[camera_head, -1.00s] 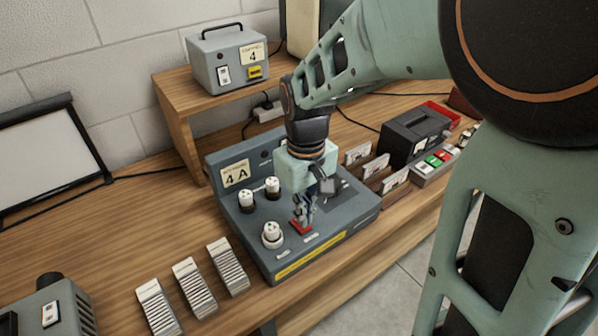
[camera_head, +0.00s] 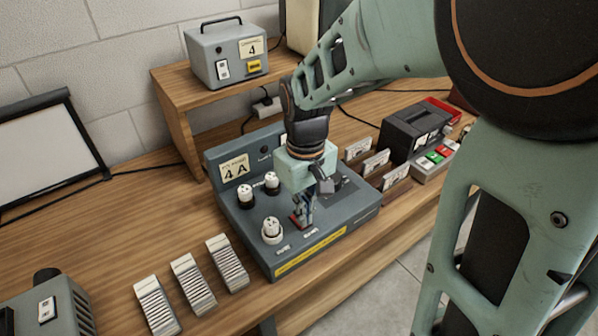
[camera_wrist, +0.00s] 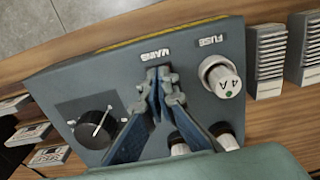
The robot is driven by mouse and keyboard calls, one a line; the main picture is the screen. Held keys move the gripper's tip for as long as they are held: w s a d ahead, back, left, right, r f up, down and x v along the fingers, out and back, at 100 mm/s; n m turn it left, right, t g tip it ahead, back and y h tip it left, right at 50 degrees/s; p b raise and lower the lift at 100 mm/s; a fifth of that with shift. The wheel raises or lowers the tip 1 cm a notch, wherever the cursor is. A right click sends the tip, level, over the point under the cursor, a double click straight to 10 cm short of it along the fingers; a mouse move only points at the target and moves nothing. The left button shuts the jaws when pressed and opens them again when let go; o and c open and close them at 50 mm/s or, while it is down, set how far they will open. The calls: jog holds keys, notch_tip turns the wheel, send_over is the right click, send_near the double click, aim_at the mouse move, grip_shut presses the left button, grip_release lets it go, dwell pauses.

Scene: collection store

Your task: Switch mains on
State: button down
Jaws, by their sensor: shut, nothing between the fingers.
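A grey sloped console (camera_head: 345,222) marked 4 A stands on the wooden bench. A small red switch (camera_head: 295,222) shows on its top face, partly hidden by my gripper (camera_head: 307,220). My gripper points down, shut and empty, with its fingertips right beside or on the switch; I cannot tell whether they touch. In the wrist view the fingertips (camera_wrist: 162,86) meet just by the MAINS label (camera_wrist: 155,53) and hide the switch, so its position cannot be read. A white fuse cap (camera_wrist: 221,77) marked 4 A sits close beside them, under the FUSE label.
White-topped knobs (camera_head: 246,196) stand left of my gripper, and a black rotary knob (camera_wrist: 95,128) shows in the wrist view. A grey box (camera_head: 229,58) marked 4 sits on the shelf. Ribbed white pieces (camera_head: 193,283) lie at front left. A black device (camera_head: 415,135) stands right.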

jog(key=shift+f, duration=0.2)
jog(key=shift+r, duration=0.1)
jog(key=shift+r+p, duration=2.8)
jog(key=shift+r, duration=0.7)
